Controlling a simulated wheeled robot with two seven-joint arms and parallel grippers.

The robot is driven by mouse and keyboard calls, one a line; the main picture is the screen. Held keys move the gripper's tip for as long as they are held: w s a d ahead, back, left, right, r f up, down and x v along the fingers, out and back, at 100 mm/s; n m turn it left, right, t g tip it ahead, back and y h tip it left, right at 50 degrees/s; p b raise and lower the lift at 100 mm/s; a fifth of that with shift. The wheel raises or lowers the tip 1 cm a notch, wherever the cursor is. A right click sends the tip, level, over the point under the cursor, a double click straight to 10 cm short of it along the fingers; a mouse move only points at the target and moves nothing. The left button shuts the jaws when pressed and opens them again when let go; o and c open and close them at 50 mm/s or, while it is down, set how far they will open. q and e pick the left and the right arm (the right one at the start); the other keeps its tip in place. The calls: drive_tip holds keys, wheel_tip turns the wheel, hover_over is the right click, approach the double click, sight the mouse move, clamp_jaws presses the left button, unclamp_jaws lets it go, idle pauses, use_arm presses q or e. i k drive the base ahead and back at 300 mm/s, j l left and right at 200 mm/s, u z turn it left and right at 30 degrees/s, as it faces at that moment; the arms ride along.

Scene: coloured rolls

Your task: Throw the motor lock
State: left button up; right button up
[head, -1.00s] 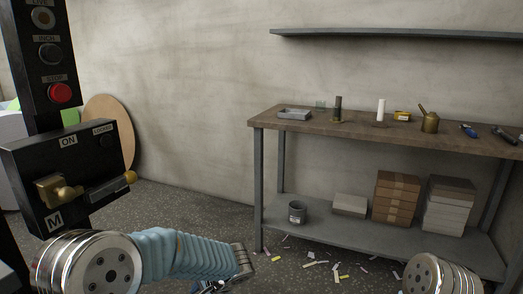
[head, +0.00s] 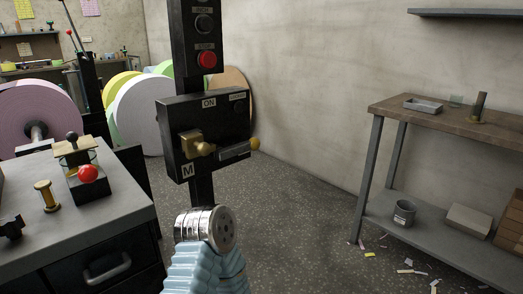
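The motor lock is a black box (head: 180,115) on a dark upright post. Its face carries an ON label at the upper middle, a dim label at the upper right and an M at the lower left. A brass block with a round brass knob (head: 203,149) is on its front left. A grey bar (head: 234,151) with a yellow-brass tip sticks out to the right. A chrome joint and pale blue sleeve of my own arm show below the box, apart from it in the picture. Neither gripper shows.
A red stop button (head: 207,59) is on the panel above. A grey cabinet (head: 110,215) with a red knob (head: 88,173) stands at left. Large coloured rolls (head: 146,115) are behind. A workbench (head: 415,110) stands at right. Floor between is clear apart from scraps.

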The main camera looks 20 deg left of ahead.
sight(194, 145)
drive_tip(key=k+l+u, duration=0.1)
drive_tip(key=u, duration=1.15)
drive_tip(key=k+j, duration=0.05)
drive_tip(key=j, duration=0.05)
